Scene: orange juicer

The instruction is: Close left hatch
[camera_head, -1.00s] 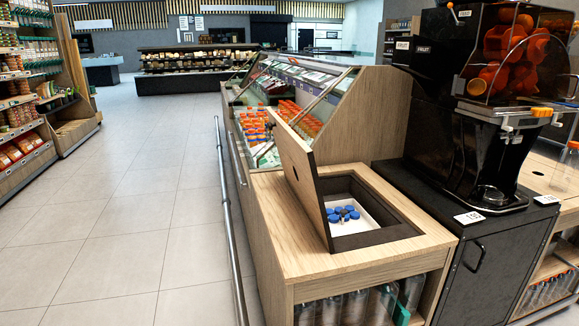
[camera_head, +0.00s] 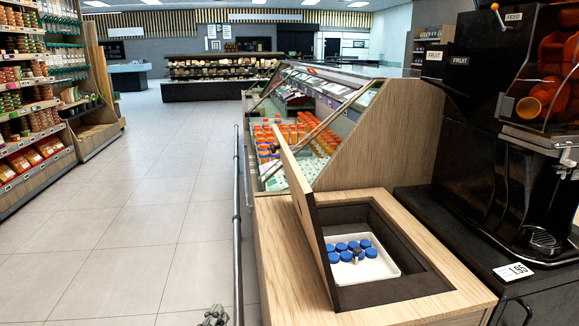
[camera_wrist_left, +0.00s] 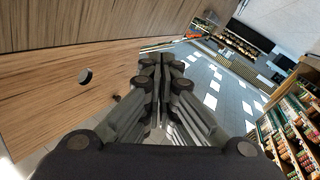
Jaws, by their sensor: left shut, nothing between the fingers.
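The hatch lid (camera_head: 299,194), wood with a dark inner side, stands open on the counter. It tilts up to the left of a dark-framed opening (camera_head: 395,283). In the opening is a white tray (camera_head: 385,268) with several blue-capped bottles (camera_head: 348,251). My left gripper (camera_head: 215,316) just shows at the bottom edge of the head view, left of the counter and apart from the lid. In the left wrist view its fingers (camera_wrist_left: 162,62) are together and empty, beside a wooden surface (camera_wrist_left: 60,105). My right gripper is in neither view.
A metal rail (camera_head: 238,200) runs along the counter's left side. A black juicer (camera_head: 500,160) stands to the right. A glass-fronted display (camera_head: 310,120) with orange-capped bottles is behind the lid. Shelves (camera_head: 30,110) line the far left. The tiled aisle (camera_head: 150,210) is clear.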

